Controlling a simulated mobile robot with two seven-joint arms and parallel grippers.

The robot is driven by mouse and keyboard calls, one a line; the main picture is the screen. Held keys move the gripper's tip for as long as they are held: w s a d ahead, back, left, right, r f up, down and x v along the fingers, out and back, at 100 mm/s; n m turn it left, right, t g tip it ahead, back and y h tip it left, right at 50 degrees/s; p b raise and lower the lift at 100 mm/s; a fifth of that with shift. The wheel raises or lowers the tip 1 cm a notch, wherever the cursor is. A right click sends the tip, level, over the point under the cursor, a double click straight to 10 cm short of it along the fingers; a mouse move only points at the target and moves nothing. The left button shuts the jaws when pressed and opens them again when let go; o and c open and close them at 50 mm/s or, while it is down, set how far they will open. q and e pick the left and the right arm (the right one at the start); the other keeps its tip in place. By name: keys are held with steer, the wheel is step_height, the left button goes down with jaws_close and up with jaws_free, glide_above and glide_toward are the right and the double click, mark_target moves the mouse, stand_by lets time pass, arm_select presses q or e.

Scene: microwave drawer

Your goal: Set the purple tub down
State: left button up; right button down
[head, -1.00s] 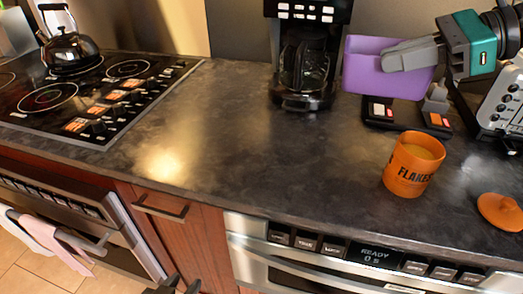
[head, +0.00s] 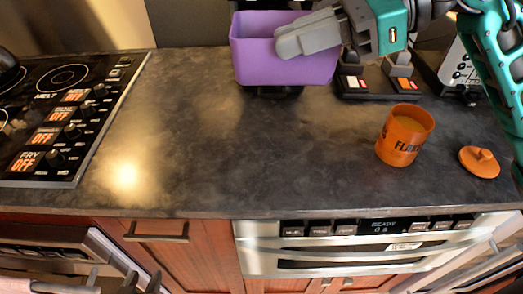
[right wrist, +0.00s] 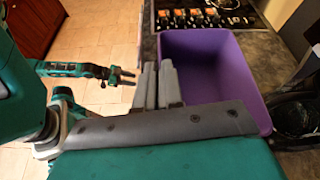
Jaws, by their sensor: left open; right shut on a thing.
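The purple tub (head: 254,62) is held up over the back of the dark counter, in front of the coffee maker. My right gripper (head: 305,38) is shut on the tub's near wall. The right wrist view shows the fingers (right wrist: 158,85) at the wall of the tub (right wrist: 212,62), whose inside looks empty. The tub looks roughly level; its height above the counter is hard to judge. My left gripper (head: 143,283) is low at the bottom edge, in front of the cabinets. It also shows in the right wrist view (right wrist: 125,76), open and empty.
An orange flakes canister (head: 404,136) and its orange lid (head: 479,162) are right of the tub on the counter (head: 225,150). A black scale-like device (head: 378,82) and a toaster (head: 462,62) stand behind. The stove (head: 60,120) is left; the middle counter is clear.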

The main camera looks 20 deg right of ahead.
step_height(320, 180, down, 20)
steer(key=shift+s+a+r+b, duration=0.1)
steer(key=shift+a+b, duration=0.05)
steer(key=shift+b, duration=0.6)
steer(key=shift+f, duration=0.3)
steer(key=c, duration=1.3)
jaws_free()
steer(key=shift+r, duration=0.1)
steer(key=shift+r, duration=0.15)
steer(key=b+v, duration=0.1)
steer(key=v, duration=1.1)
steer(key=shift+r+b, duration=0.1)
steer(key=shift+b, duration=0.25)
